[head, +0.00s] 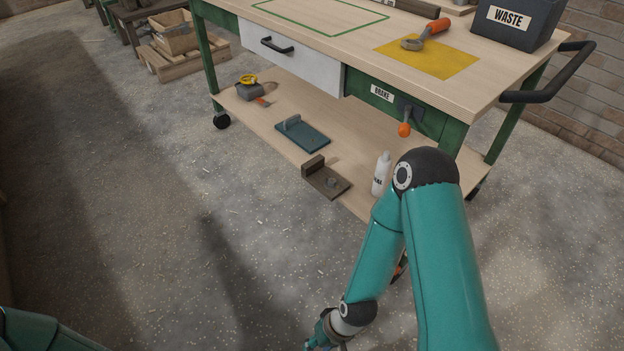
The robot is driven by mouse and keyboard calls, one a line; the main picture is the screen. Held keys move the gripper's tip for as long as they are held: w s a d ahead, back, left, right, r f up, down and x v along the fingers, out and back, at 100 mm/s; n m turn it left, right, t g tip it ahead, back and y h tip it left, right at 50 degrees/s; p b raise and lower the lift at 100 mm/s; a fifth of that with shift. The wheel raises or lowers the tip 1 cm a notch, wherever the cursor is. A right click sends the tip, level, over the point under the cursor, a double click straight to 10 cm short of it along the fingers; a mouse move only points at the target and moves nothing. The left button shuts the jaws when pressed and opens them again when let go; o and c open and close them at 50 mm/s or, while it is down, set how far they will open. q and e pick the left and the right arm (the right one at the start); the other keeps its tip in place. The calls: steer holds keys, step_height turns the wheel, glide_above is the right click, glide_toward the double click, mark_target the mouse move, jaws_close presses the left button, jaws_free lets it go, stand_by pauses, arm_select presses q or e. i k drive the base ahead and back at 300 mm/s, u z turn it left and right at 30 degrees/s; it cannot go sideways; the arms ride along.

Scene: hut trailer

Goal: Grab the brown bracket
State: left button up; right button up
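The brown bracket (328,181) lies on the lower shelf of the workbench cart, near the shelf's front edge. It has a flat plate, a raised upright end at its left and a small round knob or hole on the plate. My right arm reaches down in front of the cart. My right gripper (322,344) is low at the bottom edge, below and apart from the bracket. Only part of it shows, and its fingers are cut off. My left gripper is out of view; only a bit of the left arm shows at the bottom left.
On the lower shelf (262,127), a teal bracket (303,134) lies left of the brown one and a white bottle (381,174) stands to its right. A grey-yellow item (249,88) sits farther left. An orange-knobbed lever (404,129) hangs above. The floor (180,230) in front is clear.

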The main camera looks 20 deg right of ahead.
mark_target(314, 170)
steer(key=u, duration=0.75)
steer(key=i, duration=1.85)
steer(key=z, duration=1.45)
steer(key=k, duration=0.5)
steer(key=z, duration=0.15)
steer(key=i, duration=0.5)
steer(key=u, duration=0.1)
